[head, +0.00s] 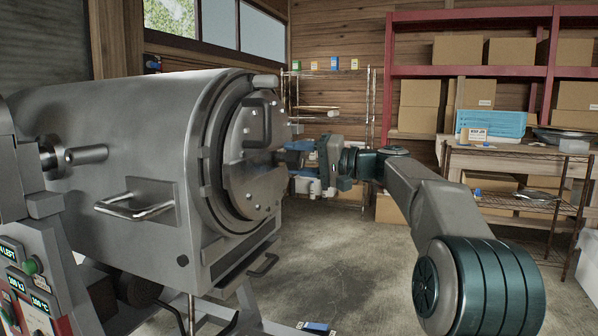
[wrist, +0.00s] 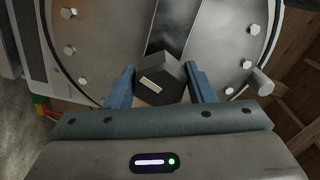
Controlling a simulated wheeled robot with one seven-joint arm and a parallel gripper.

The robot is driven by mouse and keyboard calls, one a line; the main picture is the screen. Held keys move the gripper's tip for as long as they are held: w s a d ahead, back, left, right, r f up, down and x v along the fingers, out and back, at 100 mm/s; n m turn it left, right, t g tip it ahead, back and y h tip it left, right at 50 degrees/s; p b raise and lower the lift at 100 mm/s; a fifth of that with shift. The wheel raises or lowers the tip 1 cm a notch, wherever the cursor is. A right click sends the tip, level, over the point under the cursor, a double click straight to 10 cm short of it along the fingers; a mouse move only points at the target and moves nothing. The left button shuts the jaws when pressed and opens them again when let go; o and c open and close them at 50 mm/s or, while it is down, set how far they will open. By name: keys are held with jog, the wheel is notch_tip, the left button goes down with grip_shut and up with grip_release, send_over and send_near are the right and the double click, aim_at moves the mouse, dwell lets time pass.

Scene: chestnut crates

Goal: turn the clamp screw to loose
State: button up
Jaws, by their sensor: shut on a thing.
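The clamp screw shows as a dark faceted knob with a pale bar mark (wrist: 161,82) in the wrist view, at the middle of the round metal door (head: 252,160) of a large grey drum machine. My gripper (wrist: 161,88) has its two blue fingers on either side of the knob and is shut on it. In the head view my gripper (head: 300,168) reaches the door's face from the right, and the knob is mostly hidden by the fingers. The pale bar on the knob is slightly tilted in the wrist view.
The machine's drum (head: 110,130) fills the left, with a side handle (head: 135,207) and a control panel (head: 25,290). Red shelving (head: 470,16) with cardboard boxes and a wire rack (head: 530,195) stand at the back right. The concrete floor (head: 350,265) below my arm is mostly clear.

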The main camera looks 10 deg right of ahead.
jog(key=shift+f+n+b, duration=0.2)
jog(key=shift+n+b, duration=0.25)
jog(key=shift+n, duration=0.15)
jog(key=o, duration=1)
jog(key=shift+r, duration=0.1)
jog(key=shift+c, duration=0.2)
jog(key=p+v, duration=0.2)
jog(key=v, duration=1.2)
jog(key=shift+a, duration=0.1)
